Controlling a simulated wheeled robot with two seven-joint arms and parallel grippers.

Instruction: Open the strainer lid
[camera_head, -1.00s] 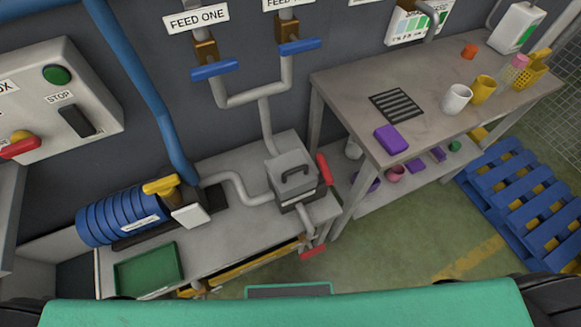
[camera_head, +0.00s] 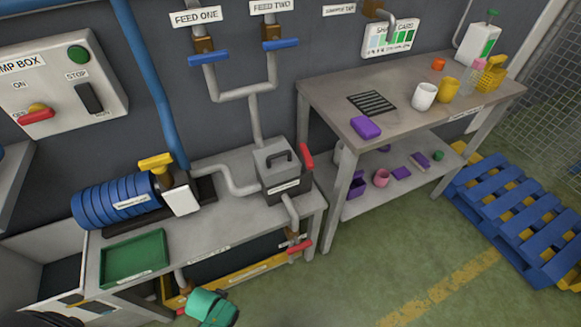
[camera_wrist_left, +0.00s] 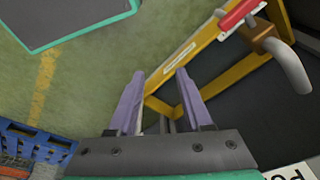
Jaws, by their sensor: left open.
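The strainer (camera_head: 287,178) is a grey box on the low bench, joined to pipes. Its lid (camera_head: 276,153) is shut on top and carries a dark arched handle (camera_head: 281,158). A red lever (camera_head: 307,157) stands at the box's right side. My left gripper (camera_wrist_left: 160,75) shows in the left wrist view, with two purple fingers apart and nothing between them. It points at a yellow frame low under the bench, away from the lid. In the head view only a teal part of mine shows at the bottom, without clear fingers. My right gripper is not in view.
A drain valve with a red handle (camera_head: 300,246) hangs at the bench front; the handle also shows in the left wrist view (camera_wrist_left: 240,12). A green tray (camera_head: 135,257) and blue-ringed cylinder (camera_head: 115,202) sit left. A taller table (camera_head: 400,135) stands right. Floor in front is clear.

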